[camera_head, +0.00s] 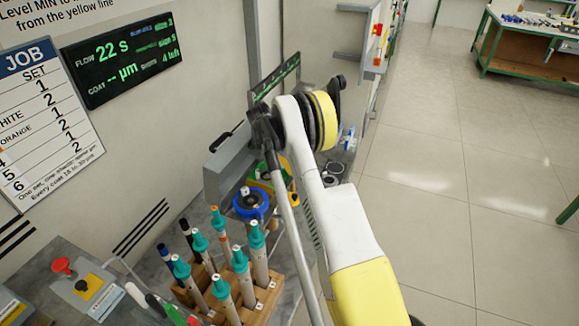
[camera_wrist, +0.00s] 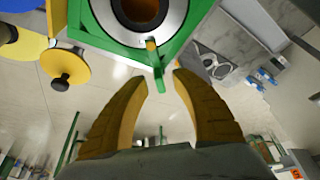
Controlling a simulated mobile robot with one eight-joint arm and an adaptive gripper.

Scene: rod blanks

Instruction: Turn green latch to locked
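The green latch (camera_wrist: 157,68) is a short green lever with a yellowish part at its upper end. In the wrist view it sticks out from the lower edge of a green housing (camera_wrist: 108,25) with a pale ring and dark round opening. My gripper (camera_wrist: 160,77) is open, with its two yellow-brown fingers on either side of the latch's free end. The latch's tip is between or just in front of the fingertips; I cannot tell whether they touch. No object is gripped. In the head view my arm hides much of this area, and the latch cannot be made out.
A yellow disc with a dark knob (camera_wrist: 67,72) is left of the housing in the wrist view. In the head view, teal-topped rods stand in a wooden rack (camera_head: 262,300), near a blue ring-shaped part (camera_head: 251,203). Open floor (camera_head: 450,190) lies to the right.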

